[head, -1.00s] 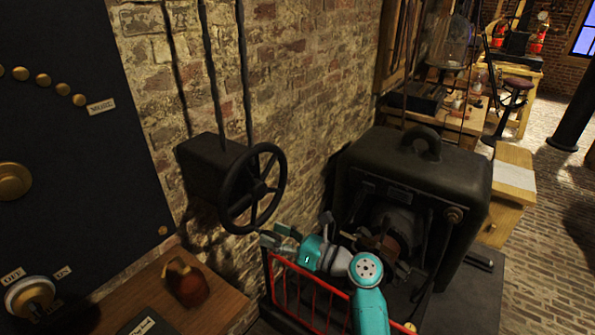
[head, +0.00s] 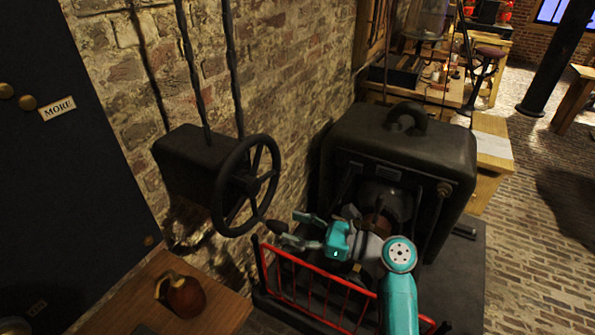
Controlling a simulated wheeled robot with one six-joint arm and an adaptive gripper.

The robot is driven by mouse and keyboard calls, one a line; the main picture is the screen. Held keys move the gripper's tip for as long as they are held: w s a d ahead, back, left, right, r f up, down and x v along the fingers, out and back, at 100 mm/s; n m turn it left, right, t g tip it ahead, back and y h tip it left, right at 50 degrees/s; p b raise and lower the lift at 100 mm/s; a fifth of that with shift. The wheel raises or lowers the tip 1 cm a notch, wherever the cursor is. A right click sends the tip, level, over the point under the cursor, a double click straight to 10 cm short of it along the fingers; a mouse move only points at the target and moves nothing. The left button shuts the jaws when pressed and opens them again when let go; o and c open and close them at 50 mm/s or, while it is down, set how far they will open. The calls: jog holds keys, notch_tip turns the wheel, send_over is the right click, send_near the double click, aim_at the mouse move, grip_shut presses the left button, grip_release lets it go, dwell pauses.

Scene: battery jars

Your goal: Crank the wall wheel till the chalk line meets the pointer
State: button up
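The black spoked wall wheel (head: 245,184) stands out from a dark box (head: 190,165) on the brick wall, left of centre. A dark knob-like handle (head: 277,228) shows by its lower right rim. My gripper (head: 296,229), with teal and grey parts, is just right of this handle. Its fingers are spread apart, with nothing seen held between them. I cannot tell whether a fingertip touches the handle. I cannot make out a chalk line or a pointer at this size.
A red railing (head: 320,290) runs below my gripper. A large black machine (head: 400,150) stands behind it on the right. A wooden table (head: 215,310) with a brown jug-like object (head: 182,293) is at lower left. A dark panel (head: 60,150) fills the left. Brick floor at right is open.

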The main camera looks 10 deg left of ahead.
aim_at(280, 227)
jog(key=s+d, duration=0.2)
jog(key=d, duration=0.5)
jog(key=shift+m, duration=0.3)
jog(key=a, duration=0.3)
jog(key=w+a, duration=0.1)
jog(key=a, duration=0.3)
jog(key=w+a, duration=0.1)
jog(key=a, duration=0.3)
jog(key=shift+f, duration=0.2)
jog(key=w+r+n, duration=0.1)
jog(key=w+n, duration=0.1)
jog(key=w+d+n, duration=0.1)
jog(key=w+n, duration=0.1)
jog(key=w+d+r+n+h, duration=0.1)
jog(key=w+n, duration=0.1)
jog(key=shift+r+n, duration=0.3)
jog(key=w+r+n, duration=0.1)
jog(key=n, duration=0.1)
jog(key=w+r+n+t, duration=0.1)
jog(key=r+n, duration=0.1)
jog(key=w+d+r+n+h, duration=0.1)
jog(key=r+n, duration=0.1)
jog(key=shift+r+t, duration=0.1)
jog(key=shift+t, duration=0.2)
jog(key=shift+w+r+n, duration=0.15)
jog(key=shift+r+n, duration=0.55)
jog(key=shift+r, duration=0.05)
jog(key=shift+d, duration=0.1)
jog(key=v, duration=1.2)
jog(key=shift+d, duration=0.2)
